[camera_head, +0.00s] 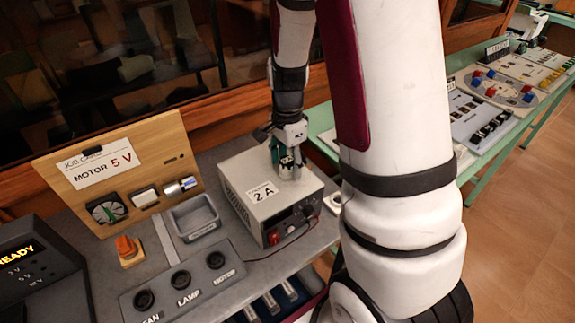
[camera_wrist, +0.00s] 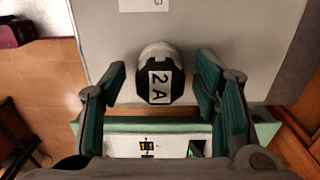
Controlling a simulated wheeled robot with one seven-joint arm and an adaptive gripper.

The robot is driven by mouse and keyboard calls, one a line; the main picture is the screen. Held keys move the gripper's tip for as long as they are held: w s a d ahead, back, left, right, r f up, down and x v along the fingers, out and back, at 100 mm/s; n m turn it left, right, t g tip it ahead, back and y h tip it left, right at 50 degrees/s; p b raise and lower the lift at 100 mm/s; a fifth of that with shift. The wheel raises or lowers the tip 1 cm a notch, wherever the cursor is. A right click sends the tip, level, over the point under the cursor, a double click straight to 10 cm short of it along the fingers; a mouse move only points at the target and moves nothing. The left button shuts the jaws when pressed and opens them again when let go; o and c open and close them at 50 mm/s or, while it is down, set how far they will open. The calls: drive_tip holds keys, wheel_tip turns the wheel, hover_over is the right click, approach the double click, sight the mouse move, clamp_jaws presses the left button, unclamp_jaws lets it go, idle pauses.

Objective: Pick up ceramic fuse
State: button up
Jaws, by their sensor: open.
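The ceramic fuse is a short white cylinder with a black cap marked "2 A" (camera_wrist: 158,82). It stands on top of the grey power box (camera_head: 235,172), whose label also reads "2 A". In the wrist view the fuse is between the two green-padded fingers of my gripper (camera_wrist: 161,76), with a gap on each side. In the head view my gripper (camera_head: 288,155) is over the right back part of the box and partly hides the fuse.
Left of the box are a wooden job card panel (camera_head: 118,168) reading "MOTOR 5 V", a grey tray (camera_head: 195,217), an orange part (camera_head: 128,248) and a socket panel (camera_head: 182,282) marked LAMP and MOTOR. A green table (camera_head: 480,110) with exhibits stands at right. Glass is behind.

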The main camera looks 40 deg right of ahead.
sight(287, 160)
drive_tip(key=c, duration=1.2)
drive_tip(key=shift+r, duration=0.2)
drive_tip(key=shift+r, duration=0.6)
wheel_tip(287, 160, up, 2)
drive_tip(key=shift+r, duration=0.2)
drive_tip(key=s+r+p, duration=0.1)
drive_tip(key=s+p, duration=0.2)
drive_tip(key=s, duration=1.3)
drive_tip(key=shift+a+p, duration=0.4)
